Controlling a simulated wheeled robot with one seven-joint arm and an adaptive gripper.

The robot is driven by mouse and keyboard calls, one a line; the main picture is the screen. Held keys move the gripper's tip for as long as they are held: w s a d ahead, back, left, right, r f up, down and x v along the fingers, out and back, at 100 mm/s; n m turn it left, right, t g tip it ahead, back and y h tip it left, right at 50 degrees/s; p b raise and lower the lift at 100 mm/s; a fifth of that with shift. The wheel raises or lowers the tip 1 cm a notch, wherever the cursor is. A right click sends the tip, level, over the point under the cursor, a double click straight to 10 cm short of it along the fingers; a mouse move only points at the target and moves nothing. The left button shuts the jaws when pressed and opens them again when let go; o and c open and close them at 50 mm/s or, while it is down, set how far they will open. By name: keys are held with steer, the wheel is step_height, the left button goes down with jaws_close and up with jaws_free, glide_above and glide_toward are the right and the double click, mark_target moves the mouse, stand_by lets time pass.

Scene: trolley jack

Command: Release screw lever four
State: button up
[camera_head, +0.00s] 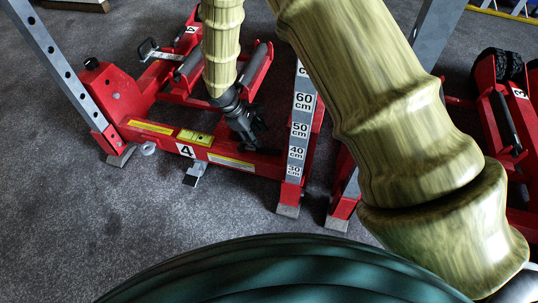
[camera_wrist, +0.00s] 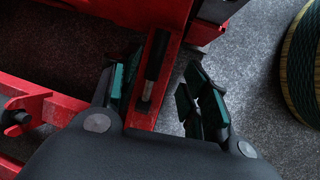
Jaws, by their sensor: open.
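The red trolley jack marked 4 (camera_head: 140,127) stands on the carpet in the head view, left of centre. My gripper (camera_head: 256,138) is over the right part of this jack, pointing down, and hides what lies behind it. In the wrist view my gripper (camera_wrist: 156,85) is open, with one green-padded finger on each side of a red bar. A dark rod (camera_wrist: 153,60) lies along that bar between the fingers; it may be screw lever four, but I cannot tell for sure. The fingers do not close on it.
A post with a centimetre scale (camera_head: 298,130) stands just right of my gripper. A grey perforated upright (camera_head: 55,65) rises at the left. Another red jack (camera_head: 500,105) is at the right edge. Grey carpet (camera_head: 90,210) is free in front.

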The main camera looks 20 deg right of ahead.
mark_target(270, 149)
steer(key=b+x, duration=0.5)
steer(key=x, duration=0.5)
steer(key=shift+d+f, duration=0.2)
steer(key=shift+f, duration=0.2)
jaws_close()
